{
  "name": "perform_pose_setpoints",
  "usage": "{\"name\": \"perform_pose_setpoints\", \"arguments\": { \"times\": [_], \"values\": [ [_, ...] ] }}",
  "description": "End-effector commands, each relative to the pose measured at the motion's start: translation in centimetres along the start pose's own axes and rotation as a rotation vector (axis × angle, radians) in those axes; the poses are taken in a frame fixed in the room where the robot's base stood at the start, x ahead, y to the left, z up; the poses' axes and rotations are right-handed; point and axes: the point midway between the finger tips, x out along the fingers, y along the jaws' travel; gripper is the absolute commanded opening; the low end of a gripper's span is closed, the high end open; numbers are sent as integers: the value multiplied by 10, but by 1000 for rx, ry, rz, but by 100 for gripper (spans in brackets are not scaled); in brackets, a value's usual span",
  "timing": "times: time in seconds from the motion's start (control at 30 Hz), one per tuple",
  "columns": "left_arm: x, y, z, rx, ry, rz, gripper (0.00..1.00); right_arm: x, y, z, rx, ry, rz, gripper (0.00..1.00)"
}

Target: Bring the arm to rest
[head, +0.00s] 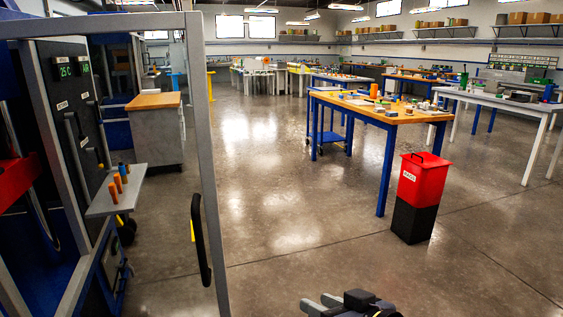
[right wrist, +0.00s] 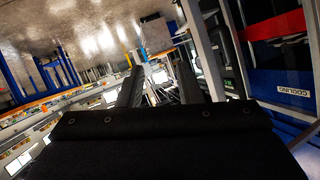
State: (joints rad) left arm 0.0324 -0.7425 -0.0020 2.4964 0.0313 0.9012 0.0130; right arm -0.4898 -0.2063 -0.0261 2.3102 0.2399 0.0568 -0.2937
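My right gripper (head: 321,303) shows at the bottom edge of the head view, low over the bare floor. Its two grey fingers are apart. In the right wrist view my right gripper (right wrist: 156,72) also shows its fingers spread, with nothing between them. The wrist picture is tilted, with the floor at its top. My left gripper is in neither view.
A grey door frame with a black handle (head: 201,240) stands at the left, by a small shelf (head: 116,192) with orange and blue pegs. A red and black bin (head: 418,196) stands right, before a wooden-topped workbench (head: 385,115). Open floor (head: 280,215) lies between.

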Motion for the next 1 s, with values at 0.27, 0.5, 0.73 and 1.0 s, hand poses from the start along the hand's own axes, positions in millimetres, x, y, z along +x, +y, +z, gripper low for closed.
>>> {"name": "perform_pose_setpoints", "arguments": {
  "times": [0.27, 0.5, 0.73, 1.0],
  "values": [
    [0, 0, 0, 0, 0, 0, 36, -96, 63, 94, 269, -291, 182, 32],
    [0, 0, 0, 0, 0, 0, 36, -154, 72, 162, 467, -470, 333, 32],
    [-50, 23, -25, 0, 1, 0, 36, -177, 55, 110, 466, -482, 328, 32],
    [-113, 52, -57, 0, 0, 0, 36, -207, 34, 42, 465, -482, 326, 32]
  ]
}}
